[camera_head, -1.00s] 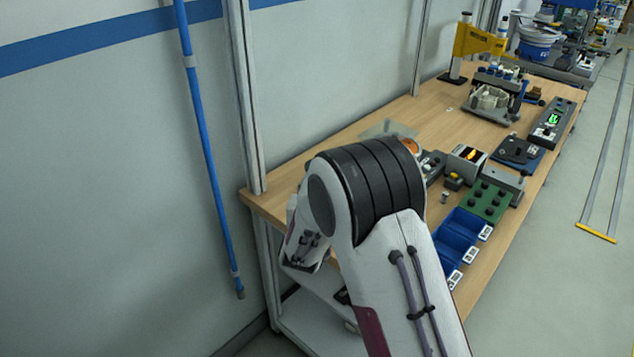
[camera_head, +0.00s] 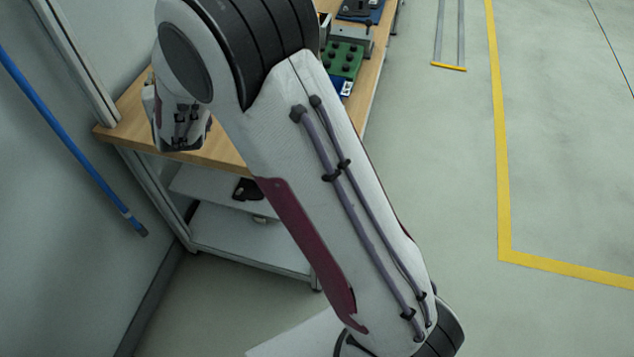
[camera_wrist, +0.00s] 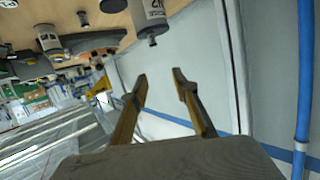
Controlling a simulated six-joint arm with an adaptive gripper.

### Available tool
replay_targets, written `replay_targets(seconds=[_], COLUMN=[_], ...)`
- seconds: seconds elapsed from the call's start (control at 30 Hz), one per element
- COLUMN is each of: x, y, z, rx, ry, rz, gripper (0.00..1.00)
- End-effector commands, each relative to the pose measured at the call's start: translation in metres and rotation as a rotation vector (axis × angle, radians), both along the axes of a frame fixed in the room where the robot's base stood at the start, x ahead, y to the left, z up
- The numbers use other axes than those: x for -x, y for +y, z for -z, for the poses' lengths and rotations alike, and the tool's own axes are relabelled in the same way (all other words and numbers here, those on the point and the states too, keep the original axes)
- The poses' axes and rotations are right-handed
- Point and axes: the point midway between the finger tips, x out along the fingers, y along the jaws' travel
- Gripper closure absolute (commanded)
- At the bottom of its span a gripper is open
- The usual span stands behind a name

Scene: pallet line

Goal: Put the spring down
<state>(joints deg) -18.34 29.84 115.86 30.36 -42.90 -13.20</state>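In the wrist view my gripper (camera_wrist: 160,77) shows with its two yellow-brown fingers apart. Nothing is visible between the fingertips, only pale wall behind them. I cannot make out a spring for certain in any view. In the head view my arm covers much of the bench, and my gripper is not visible there.
The wooden bench (camera_head: 222,150) shows left of and behind my arm, with a green block (camera_head: 345,57) on its right part. A grey labelled cylinder (camera_wrist: 150,20) is near the top of the wrist view. A blue pole (camera_head: 75,145) is at the wall.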

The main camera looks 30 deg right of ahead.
Motion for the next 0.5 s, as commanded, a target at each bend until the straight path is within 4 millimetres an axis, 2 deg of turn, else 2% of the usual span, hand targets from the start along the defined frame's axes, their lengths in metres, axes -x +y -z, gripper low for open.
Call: replay_targets(seconds=[0.1, 0.27, 0.5], x=[0.013, 0.034, 0.073], y=[-0.004, -0.009, -0.017], z=[-0.019, -0.039, -0.063], rx=[-0.023, -0.043, -0.063], ry=[0.036, 0.091, 0.177], rz=[-0.027, -0.064, -0.114], gripper=[0.71, 0.71, 0.71])
